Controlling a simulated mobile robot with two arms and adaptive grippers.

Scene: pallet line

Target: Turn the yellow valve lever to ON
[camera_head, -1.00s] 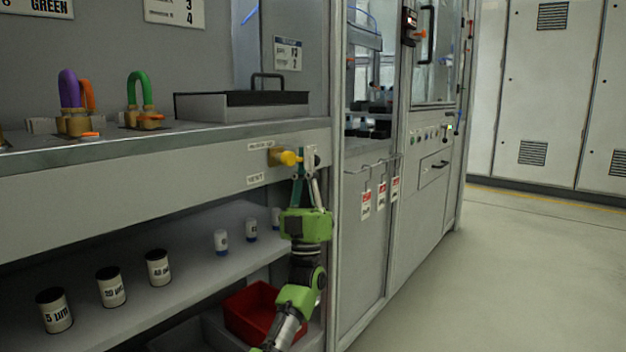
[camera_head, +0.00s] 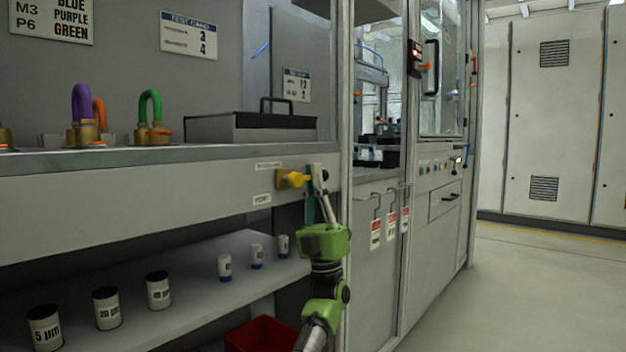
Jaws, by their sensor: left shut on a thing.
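The yellow valve lever (camera_head: 293,179) is on the front panel under the bench edge, pointing right. Two small labels are near it, one above (camera_head: 268,165) and one to the lower left (camera_head: 262,199); their print is too small to read surely. My left gripper (camera_head: 314,182), with a green body, reaches up from below. Its fingertips are shut on the right end of the lever, partly hiding that end. My right gripper is not in view.
Padlocks, one with a purple shackle (camera_head: 82,128) and one with a green shackle (camera_head: 151,124), stand on the bench by a dark-lidded case (camera_head: 250,127). Red tags (camera_head: 376,234) hang at right; the right floor is clear.

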